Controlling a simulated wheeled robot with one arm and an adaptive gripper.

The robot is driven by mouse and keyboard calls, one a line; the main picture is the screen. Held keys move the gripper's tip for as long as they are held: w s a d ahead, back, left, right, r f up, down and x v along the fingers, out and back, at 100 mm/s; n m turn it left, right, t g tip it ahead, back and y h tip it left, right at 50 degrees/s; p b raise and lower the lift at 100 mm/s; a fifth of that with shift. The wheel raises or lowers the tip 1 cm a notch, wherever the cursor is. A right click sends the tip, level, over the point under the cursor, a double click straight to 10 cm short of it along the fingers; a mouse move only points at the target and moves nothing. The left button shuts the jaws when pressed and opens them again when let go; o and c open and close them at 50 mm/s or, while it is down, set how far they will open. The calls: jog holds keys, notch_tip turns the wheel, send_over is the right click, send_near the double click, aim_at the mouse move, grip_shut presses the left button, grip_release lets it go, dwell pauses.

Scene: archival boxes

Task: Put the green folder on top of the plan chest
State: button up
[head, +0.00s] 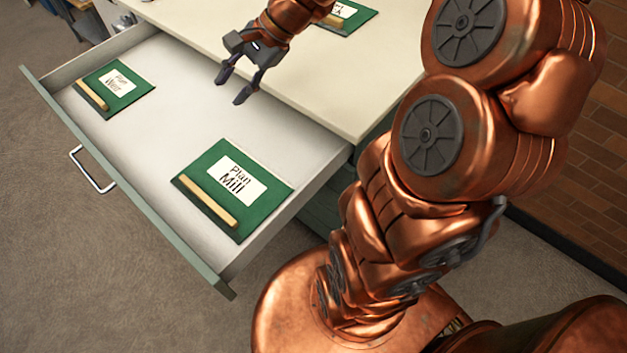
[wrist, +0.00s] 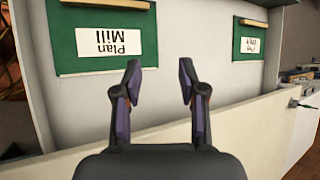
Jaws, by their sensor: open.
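The plan chest has a cream top (head: 330,85) and an open drawer (head: 165,150) with a white inside. Two flat green folders lie in the drawer. The nearer one, labelled "Plan Mill" (head: 255,207), is at the right end; it also shows in the wrist view (wrist: 72,42). The other folder (head: 128,97) is at the left end, its label's second word unclear; it shows at the wrist view's right (wrist: 242,32). A third green folder (head: 362,14) lies on the chest top, partly hidden by my arm. My gripper (head: 233,89) is open and empty above the drawer's back, apart from the folders.
The drawer's front (head: 130,195) has a metal handle (head: 92,170) and stands out over the carpet. The drawer floor between the folders is bare. Much of the chest top is clear. A brick wall (head: 570,185) is at the right. Other items stand at the upper left.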

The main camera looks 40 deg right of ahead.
jog(key=s+a+f+n+g+h, duration=0.2)
jog(key=s+a+n, duration=0.15)
jog(key=s, duration=0.35)
jog(key=s+a+f+n+g+h, duration=0.1)
jog(key=s+a+f+n+g, duration=0.1)
jog(key=s+n, duration=0.45)
jog(key=s+d+f+n+g+h, duration=0.1)
jog(key=s+d+n+h, duration=0.3)
jog(key=s, duration=0.9)
jog(key=shift+f, duration=0.65)
notch_tip(320, 180, up, 6)
jog(key=p, duration=0.6)
